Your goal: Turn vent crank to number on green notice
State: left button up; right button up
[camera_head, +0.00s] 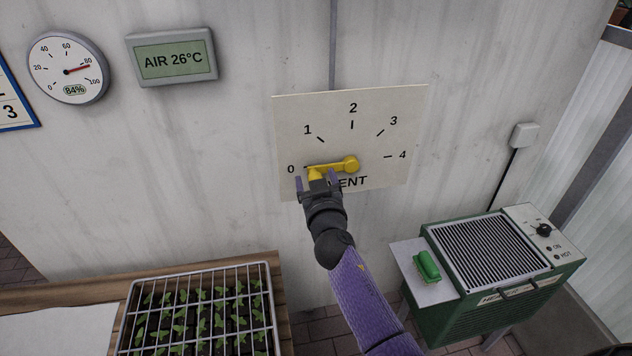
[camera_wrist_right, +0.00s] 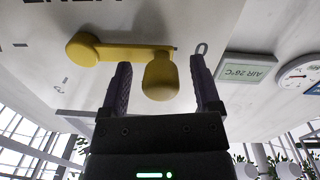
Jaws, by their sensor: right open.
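The yellow vent crank (camera_head: 336,165) is on a cream dial plate (camera_head: 400,108) marked 0 to 4 on the wall. Its hub is at the right and its arm lies to the left, with its tip at the 0 mark. My right gripper (camera_head: 318,180) is open at the crank's handle end. In the right wrist view the yellow handle knob (camera_wrist_right: 160,80) stands between the two open fingers (camera_wrist_right: 161,68), with gaps visible on both sides. No green notice shows; a blue-bordered notice (camera_head: 14,104) with a 3 is cut off at the left edge. My left gripper is not in view.
A round gauge (camera_head: 67,68) and an AIR 26°C display (camera_head: 172,57) hang on the wall. The wall around the dial is clear.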

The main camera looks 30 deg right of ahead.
grip_shut()
dwell(0.5)
dwell(0.8)
